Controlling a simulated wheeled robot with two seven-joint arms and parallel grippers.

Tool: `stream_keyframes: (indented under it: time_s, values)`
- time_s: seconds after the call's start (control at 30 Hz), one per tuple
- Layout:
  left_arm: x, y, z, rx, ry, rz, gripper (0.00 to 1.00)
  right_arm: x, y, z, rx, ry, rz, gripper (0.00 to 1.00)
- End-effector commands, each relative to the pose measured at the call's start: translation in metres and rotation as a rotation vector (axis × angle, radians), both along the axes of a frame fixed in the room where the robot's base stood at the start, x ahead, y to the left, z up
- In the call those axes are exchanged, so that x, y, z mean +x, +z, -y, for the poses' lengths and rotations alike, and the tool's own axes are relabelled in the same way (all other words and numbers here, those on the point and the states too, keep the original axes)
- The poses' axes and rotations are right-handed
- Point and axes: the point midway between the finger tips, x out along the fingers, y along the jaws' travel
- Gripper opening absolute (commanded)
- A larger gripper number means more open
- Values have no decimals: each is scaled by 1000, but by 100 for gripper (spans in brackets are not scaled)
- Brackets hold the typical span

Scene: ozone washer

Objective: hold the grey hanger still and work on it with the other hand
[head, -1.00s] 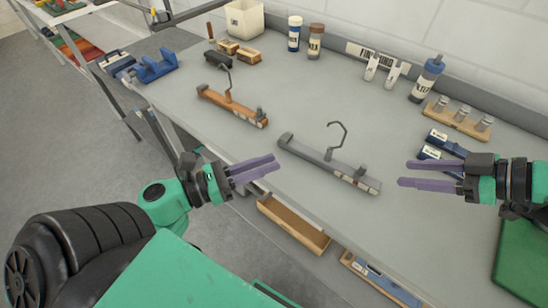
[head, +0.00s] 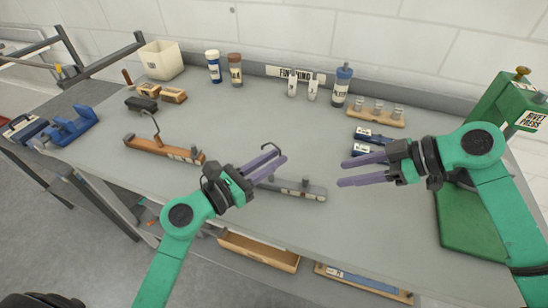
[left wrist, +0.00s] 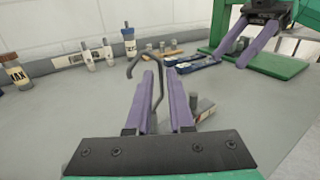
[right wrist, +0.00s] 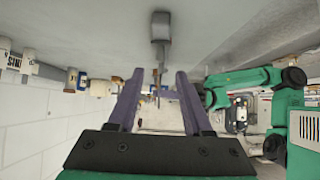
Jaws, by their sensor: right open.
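The grey hanger (head: 308,190) lies on the bench in the head view, its wire hook (head: 270,147) standing up. My left gripper (head: 284,168) is at the hook end, partly covering the bar. In the left wrist view the hook (left wrist: 133,66) rises between the open fingers of my left gripper (left wrist: 163,85), with a gap visible around the wire. My right gripper (head: 340,174) is open and empty, right of the hanger and apart from it. The right wrist view shows the grey hanger (right wrist: 160,28) end-on beyond the open fingers of my right gripper (right wrist: 158,80).
An orange-brown hanger (head: 160,149) lies to the left. Blue-labelled boxes (head: 372,136) and a wooden block with metal pegs (head: 376,116) are behind my right gripper. A green rivet press (head: 475,225) stands at right. Bottles and a white bin (head: 161,60) line the back. The front middle is clear.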

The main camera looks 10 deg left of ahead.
Motion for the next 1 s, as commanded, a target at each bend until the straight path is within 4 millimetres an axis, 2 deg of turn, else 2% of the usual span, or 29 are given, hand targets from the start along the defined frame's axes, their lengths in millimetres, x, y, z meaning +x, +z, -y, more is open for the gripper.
stream_keyframes:
  time_s: [0.3, 0.37, 0.4, 1.0]
  values:
    - [6, 0, 5, 1, -1, -1, 20, 0, 0, 0, 0, 0, 0, 50]
    - [6, 0, 5, 1, -1, -1, 1, 0, 0, 0, 0, 0, 0, 50]
    - [6, 0, 5, 1, -1, -1, 0, 0, 0, 0, 0, 0, 0, 50]
    - [5, 0, 5, 1, -1, -1, 0, 0, 0, 0, 0, 0, 0, 50]
